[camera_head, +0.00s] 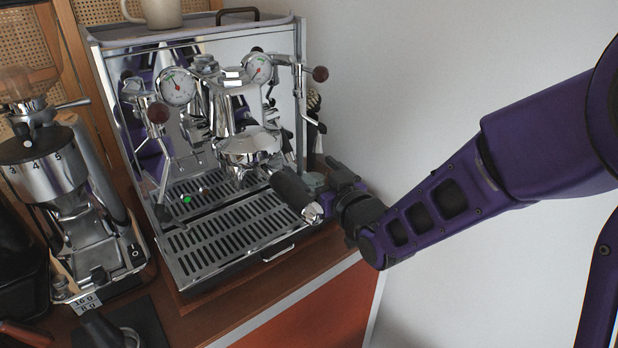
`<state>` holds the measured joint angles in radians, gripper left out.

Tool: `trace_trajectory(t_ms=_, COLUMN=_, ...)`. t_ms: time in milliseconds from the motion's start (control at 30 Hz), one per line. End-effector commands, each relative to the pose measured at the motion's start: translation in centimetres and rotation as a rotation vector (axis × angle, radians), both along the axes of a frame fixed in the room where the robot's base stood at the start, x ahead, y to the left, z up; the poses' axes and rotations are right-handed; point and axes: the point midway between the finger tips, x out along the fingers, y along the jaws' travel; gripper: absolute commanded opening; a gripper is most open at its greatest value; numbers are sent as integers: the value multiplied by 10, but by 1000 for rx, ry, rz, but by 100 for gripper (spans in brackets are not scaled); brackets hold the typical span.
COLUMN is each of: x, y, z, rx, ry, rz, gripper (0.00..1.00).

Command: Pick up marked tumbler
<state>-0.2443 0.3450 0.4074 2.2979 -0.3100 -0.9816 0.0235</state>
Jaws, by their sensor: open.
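My arm reaches in from the right, and my gripper (322,190) is beside the right side of the espresso machine, near the end of the black portafilter handle (292,190). Its jaws are open, and partly hidden by the wrist and handle. A small grey-green rounded thing (314,180), perhaps a tumbler, shows just beyond the jaws. It is mostly hidden, and I cannot tell whether it lies between them. No marking on it can be made out.
The chrome espresso machine (222,150) stands on a wooden counter, its slotted drip tray (230,235) in front. A coffee grinder (60,170) stands at left. A pale mug (161,14) sits on top of the machine. A white wall (410,90) is behind my arm.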

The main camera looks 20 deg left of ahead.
Motion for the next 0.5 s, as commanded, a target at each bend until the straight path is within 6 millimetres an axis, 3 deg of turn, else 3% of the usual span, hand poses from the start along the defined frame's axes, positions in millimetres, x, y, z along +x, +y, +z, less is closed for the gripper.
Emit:
trace_trajectory(t_ms=333, x=-1, y=-1, z=-1, rx=-1, ry=1, rz=0, gripper=100)
trace_trajectory(t_ms=500, x=-1, y=-1, z=-1, rx=-1, ry=1, rz=0, gripper=71)
